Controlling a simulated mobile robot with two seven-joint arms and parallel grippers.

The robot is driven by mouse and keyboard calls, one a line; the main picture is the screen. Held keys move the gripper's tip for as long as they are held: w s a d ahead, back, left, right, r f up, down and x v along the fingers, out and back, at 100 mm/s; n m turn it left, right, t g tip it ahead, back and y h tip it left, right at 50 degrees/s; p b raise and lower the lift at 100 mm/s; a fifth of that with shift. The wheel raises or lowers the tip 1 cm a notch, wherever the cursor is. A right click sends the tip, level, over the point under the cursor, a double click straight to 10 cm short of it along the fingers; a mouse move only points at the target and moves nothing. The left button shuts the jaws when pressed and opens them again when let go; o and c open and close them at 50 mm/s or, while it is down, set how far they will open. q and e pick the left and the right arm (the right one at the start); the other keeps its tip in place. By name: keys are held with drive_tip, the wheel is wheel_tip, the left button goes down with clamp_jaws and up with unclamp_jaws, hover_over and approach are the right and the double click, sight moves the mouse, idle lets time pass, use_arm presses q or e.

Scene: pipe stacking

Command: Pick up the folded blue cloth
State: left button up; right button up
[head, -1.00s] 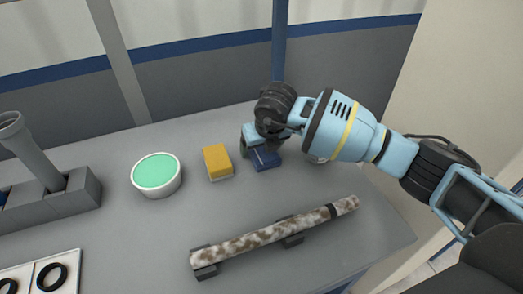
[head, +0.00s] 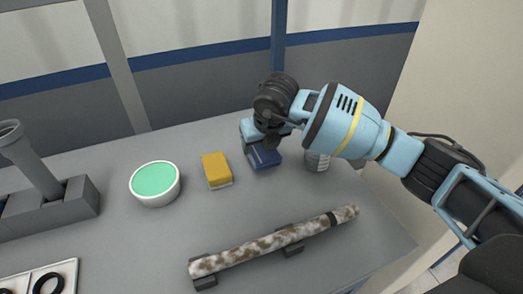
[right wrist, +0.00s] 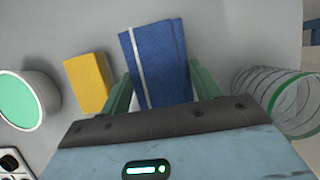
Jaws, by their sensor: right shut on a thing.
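The folded blue cloth (head: 264,158) with a white stripe is at the back right of the grey table, right of the yellow sponge. My right gripper (head: 259,146) is over it, pointing down. In the right wrist view the cloth (right wrist: 158,60) lies between the two green fingers of the gripper (right wrist: 163,92), which is shut on it. Its near end is hidden by the gripper body. I cannot tell whether the cloth is clear of the table. My left gripper is not in view.
A yellow sponge (head: 217,170) and a white bowl with a green top (head: 155,183) stand left. A ribbed clear jar (head: 317,160) is close right of the gripper. A rusty pipe (head: 270,243) rests on supports in front. A grey pipe in a block (head: 35,165) is far left.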

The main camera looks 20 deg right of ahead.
drive_tip(key=s+a, duration=0.1)
drive_tip(key=s, duration=0.4)
drive_tip(key=s+a, duration=0.2)
drive_tip(key=s, duration=0.2)
drive_tip(key=s+a+r, duration=0.1)
drive_tip(key=s+a, duration=0.1)
drive_tip(key=s, duration=0.3)
drive_tip(key=shift+s, duration=0.35)
